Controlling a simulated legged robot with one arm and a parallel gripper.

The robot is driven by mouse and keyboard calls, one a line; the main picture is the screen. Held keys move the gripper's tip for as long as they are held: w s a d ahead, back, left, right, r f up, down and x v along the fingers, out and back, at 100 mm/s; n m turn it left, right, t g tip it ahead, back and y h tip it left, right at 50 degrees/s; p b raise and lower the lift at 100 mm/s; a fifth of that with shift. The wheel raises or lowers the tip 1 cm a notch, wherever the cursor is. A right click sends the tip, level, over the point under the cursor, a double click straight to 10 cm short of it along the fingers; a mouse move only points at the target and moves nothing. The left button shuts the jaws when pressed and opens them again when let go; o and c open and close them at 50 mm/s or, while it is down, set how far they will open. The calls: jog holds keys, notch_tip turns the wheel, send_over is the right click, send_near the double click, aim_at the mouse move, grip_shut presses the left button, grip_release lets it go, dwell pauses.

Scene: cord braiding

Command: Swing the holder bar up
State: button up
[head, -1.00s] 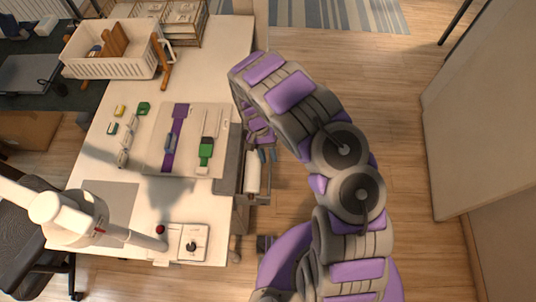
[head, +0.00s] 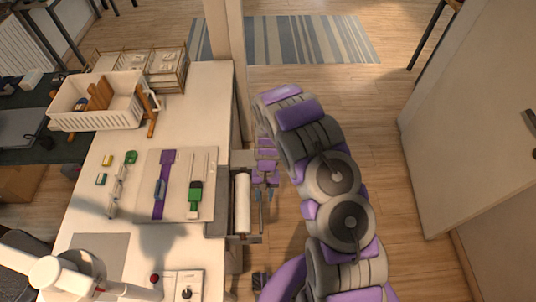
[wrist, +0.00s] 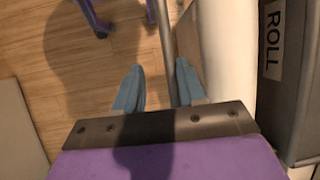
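My gripper (head: 264,196) hangs at the right side of the table, just right of a white roll (head: 242,204). In the wrist view my gripper's two blue fingers (wrist: 158,88) stand apart, open. A thin metal bar (wrist: 166,32), which looks like the holder bar, runs lengthwise beside the white roll (wrist: 220,45) and reaches into the gap between the fingers. I see no finger pressed on it. In the head view the bar (head: 262,218) shows as a thin line below the fingertips. The bar's near end is hard to make out.
The table (head: 200,100) carries a braiding board (head: 180,210) with purple and green parts, a white basket (head: 70,120) and a control box with a joystick (head: 186,284). A grey block marked ROLL (wrist: 285,60) lies right of the roll. Floor to the right is open, up to a pale panel (head: 470,120).

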jog(key=p+v, duration=0.2)
jog(key=v, duration=1.5)
jog(key=shift+d, duration=0.25)
jog(key=shift+w, duration=0.1)
